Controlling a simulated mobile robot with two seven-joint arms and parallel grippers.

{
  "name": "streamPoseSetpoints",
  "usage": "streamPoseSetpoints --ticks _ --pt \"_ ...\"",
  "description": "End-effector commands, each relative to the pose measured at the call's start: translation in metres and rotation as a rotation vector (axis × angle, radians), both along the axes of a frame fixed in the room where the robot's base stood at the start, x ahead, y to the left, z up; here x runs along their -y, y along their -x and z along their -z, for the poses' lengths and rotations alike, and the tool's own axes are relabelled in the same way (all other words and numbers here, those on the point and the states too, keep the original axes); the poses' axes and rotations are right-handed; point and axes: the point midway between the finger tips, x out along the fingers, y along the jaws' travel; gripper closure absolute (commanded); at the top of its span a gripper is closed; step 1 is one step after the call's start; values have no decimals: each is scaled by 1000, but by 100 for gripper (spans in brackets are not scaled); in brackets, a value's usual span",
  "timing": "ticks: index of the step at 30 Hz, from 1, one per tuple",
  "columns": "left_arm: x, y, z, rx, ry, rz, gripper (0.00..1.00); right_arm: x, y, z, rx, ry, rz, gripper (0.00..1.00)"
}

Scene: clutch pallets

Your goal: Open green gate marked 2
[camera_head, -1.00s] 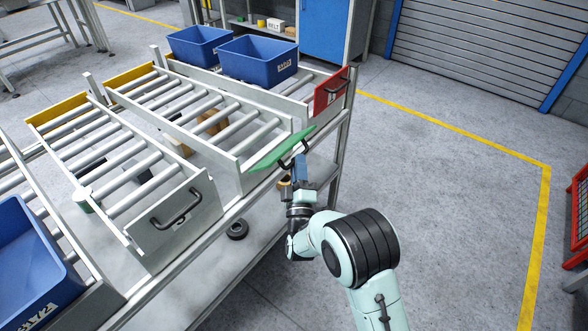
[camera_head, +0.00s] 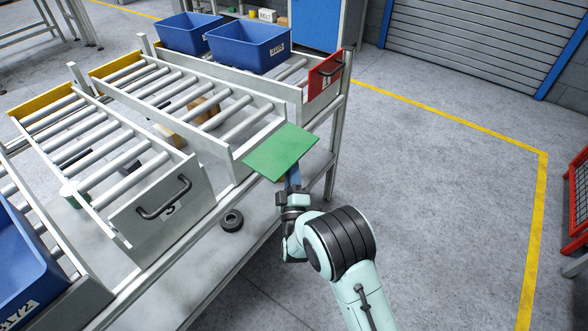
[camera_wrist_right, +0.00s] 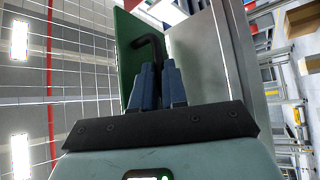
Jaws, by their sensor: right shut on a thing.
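The green gate (camera_head: 281,152) is at the front end of the second roller lane (camera_head: 215,118). It is tilted far outward, close to flat, with its inner face up. Its number is not visible in the head view. My right gripper (camera_head: 292,180) is below the gate's outer side, partly hidden by it. In the right wrist view, the gripper's blue fingers (camera_wrist_right: 158,85) are shut on the gate's black handle (camera_wrist_right: 151,46), with the green gate (camera_wrist_right: 127,55) behind. My left gripper is not in view.
A grey gate marked 3 (camera_head: 160,205) stands upright on the lane to the left. A red gate (camera_head: 326,75) stands upright to the right. Blue bins (camera_head: 250,48) sit on the far lane. Open floor (camera_head: 430,210) lies to the right.

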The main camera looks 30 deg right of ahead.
Motion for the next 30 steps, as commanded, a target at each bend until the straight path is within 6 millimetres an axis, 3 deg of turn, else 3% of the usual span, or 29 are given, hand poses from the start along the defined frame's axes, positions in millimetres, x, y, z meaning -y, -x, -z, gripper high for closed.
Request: streamPoseSetpoints --ticks 1,16,18,19,30 --pt "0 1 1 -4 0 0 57 -7 -6 -8 23 -1 -21 100" --pt "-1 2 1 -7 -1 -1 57 -8 -6 -8 28 -2 -21 100" --pt "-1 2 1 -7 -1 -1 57 -8 -6 -9 30 -2 -21 68" --pt "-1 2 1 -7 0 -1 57 -7 -6 -8 28 -2 -21 62" --pt "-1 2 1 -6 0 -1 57 -3 -4 -5 20 1 -10 62"
